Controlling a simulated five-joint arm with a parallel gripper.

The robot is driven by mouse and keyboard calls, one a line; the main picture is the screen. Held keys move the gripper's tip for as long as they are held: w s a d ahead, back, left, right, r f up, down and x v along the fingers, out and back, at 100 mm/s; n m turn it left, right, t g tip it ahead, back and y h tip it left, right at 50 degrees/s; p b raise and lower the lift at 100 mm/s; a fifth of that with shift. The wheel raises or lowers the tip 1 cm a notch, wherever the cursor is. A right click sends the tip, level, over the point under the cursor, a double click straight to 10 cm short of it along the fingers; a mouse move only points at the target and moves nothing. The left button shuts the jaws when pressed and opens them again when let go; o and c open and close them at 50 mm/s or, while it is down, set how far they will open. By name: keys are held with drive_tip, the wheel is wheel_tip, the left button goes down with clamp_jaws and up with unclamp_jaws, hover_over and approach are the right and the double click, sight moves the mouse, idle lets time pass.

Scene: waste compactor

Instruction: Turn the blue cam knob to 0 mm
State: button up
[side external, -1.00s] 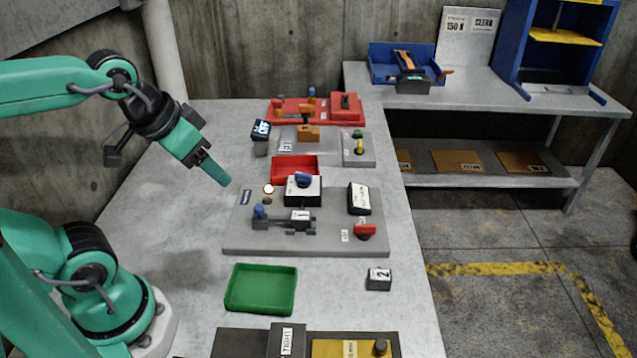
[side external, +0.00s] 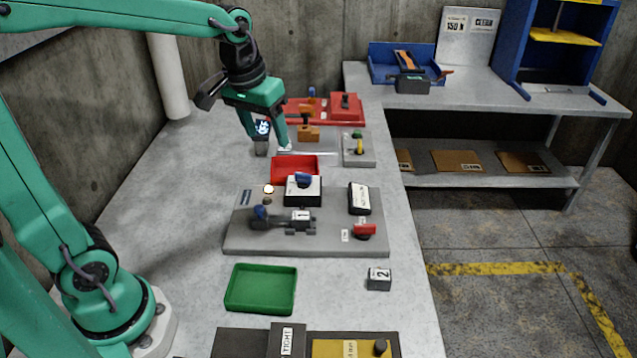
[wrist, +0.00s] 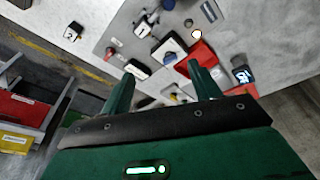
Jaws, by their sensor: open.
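Two blue knobs are in the side view. One blue knob (side external: 303,180) sits on a white-topped box (side external: 305,195) towards the back of the grey panel (side external: 345,243). The other, a blue knob (side external: 260,212), stands at the left end of a dark clamp-like fixture (side external: 270,222). I cannot read a 0 mm mark or tell which is the cam knob. The knob on the box also shows in the wrist view (wrist: 169,56). My gripper (side external: 268,141) is open and empty, fingers down, above and behind the panel, apart from both knobs.
A red tray (side external: 274,170) lies between my gripper and the panel. A small display block (side external: 262,146) stands just behind my fingers. A red handle (side external: 365,231) and a black labelled block (side external: 359,199) are on the panel's right. A green tray (side external: 234,305) is in front.

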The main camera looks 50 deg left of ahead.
sight(303, 174)
drive_tip(key=w+a+f+g, duration=0.1)
drive_tip(key=w+f, duration=0.2)
drive_tip(key=w, duration=0.1)
drive_tip(key=w+a+f+n, duration=0.1)
drive_tip(key=w+f, duration=0.2)
drive_tip(key=w, duration=0.1)
drive_tip(key=w+a+f+n+g, duration=0.1)
drive_tip(key=w+f, duration=0.2)
drive_tip(key=w, duration=0.1)
drive_tip(key=shift+a+f+g, duration=0.1)
drive_tip(key=shift+f+g, duration=0.05)
drive_tip(key=shift+g, duration=0.15)
drive_tip(key=shift+s, duration=0.1)
drive_tip(key=shift+f, duration=3.9)
drive_tip(key=shift+c, duration=0.4)
drive_tip(key=c, duration=0.9)
